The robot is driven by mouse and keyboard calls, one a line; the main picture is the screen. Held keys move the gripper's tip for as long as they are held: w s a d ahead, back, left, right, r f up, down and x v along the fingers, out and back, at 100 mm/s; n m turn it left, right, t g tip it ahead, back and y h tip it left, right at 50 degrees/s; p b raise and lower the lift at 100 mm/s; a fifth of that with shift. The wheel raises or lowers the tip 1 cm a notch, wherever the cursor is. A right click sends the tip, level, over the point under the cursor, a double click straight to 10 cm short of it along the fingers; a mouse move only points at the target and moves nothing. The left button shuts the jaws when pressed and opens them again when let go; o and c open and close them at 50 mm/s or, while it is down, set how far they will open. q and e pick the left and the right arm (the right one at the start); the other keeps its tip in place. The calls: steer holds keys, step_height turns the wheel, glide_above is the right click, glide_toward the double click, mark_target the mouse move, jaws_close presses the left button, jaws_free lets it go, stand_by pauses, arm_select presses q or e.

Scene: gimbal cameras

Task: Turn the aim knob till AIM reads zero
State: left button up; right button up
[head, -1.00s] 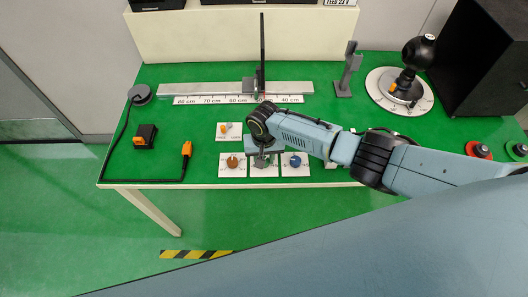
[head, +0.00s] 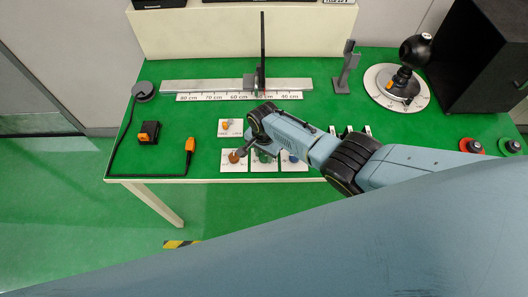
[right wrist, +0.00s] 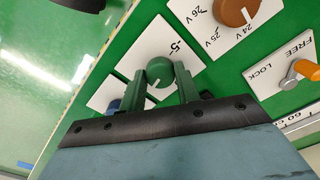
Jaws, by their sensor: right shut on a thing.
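A green knob (right wrist: 160,72) with a white pointer line sits on a white plate; a "-5" mark shows beside it in the right wrist view. My right gripper (right wrist: 161,84) is shut on this green knob, one finger on each side. In the head view the knob's plate (head: 264,167) is the middle one of a row of three, and my right wrist partly covers the knob. No AIM label or reading is legible. My left gripper is not in view.
A brown knob (head: 234,157) and a blue knob (head: 293,158) flank the green one closely. The FREE/LOCK plate (right wrist: 285,70) with an orange lever is nearby. Behind are a ruler rail (head: 190,86) and a round dial base (head: 414,100). A black cable runs along the table's left edge.

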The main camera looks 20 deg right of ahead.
mark_target(264, 156)
steer(key=shift+w, duration=0.1)
stand_by(0.4)
steer(key=o, duration=1)
steer(key=shift+r+p, duration=0.3)
steer(key=shift+r, duration=0.2)
steer(key=shift+r+p, duration=2.1)
steer(key=shift+r, duration=4.1)
